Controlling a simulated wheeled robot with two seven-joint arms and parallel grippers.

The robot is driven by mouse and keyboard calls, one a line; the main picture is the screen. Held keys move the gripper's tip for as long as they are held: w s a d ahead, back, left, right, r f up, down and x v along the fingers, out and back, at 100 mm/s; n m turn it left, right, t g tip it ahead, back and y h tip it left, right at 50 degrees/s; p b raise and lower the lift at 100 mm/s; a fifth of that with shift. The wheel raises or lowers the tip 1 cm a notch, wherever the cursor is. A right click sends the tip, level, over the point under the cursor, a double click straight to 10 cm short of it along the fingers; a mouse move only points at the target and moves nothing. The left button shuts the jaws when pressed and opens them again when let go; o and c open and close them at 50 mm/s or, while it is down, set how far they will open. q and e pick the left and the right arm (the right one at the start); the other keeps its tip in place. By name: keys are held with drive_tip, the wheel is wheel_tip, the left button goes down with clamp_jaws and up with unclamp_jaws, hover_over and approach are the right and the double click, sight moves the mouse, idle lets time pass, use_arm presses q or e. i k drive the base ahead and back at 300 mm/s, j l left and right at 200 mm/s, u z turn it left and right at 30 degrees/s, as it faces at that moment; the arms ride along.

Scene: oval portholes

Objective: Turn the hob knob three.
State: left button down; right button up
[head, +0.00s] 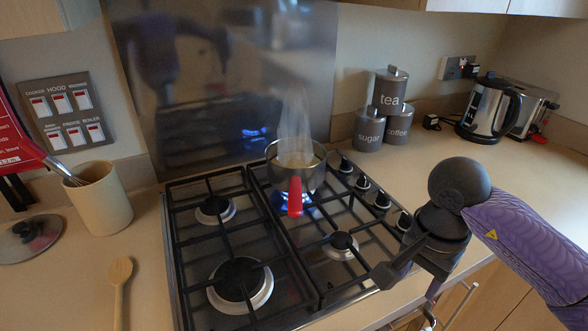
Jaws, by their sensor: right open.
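The gas hob (168,240) is set in the worktop, with a row of several black knobs along its right side. Counting from the back, the third knob (382,201) is uncovered; I cannot read any number on it. The front knob (403,220) is close to my right gripper's wrist. My left gripper is not in view.
A steaming pan (312,178) with a red handle (295,197) stands over a lit blue flame at the back right burner. Canisters (391,90) and a kettle (490,108) stand behind right. A utensil pot (98,195) and wooden spoon (120,275) are left.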

sight(363, 181)
drive_tip(key=i+l+u, duration=0.15)
drive_tip(key=l+u, duration=1.65)
drive_tip(key=k+l, duration=0.05)
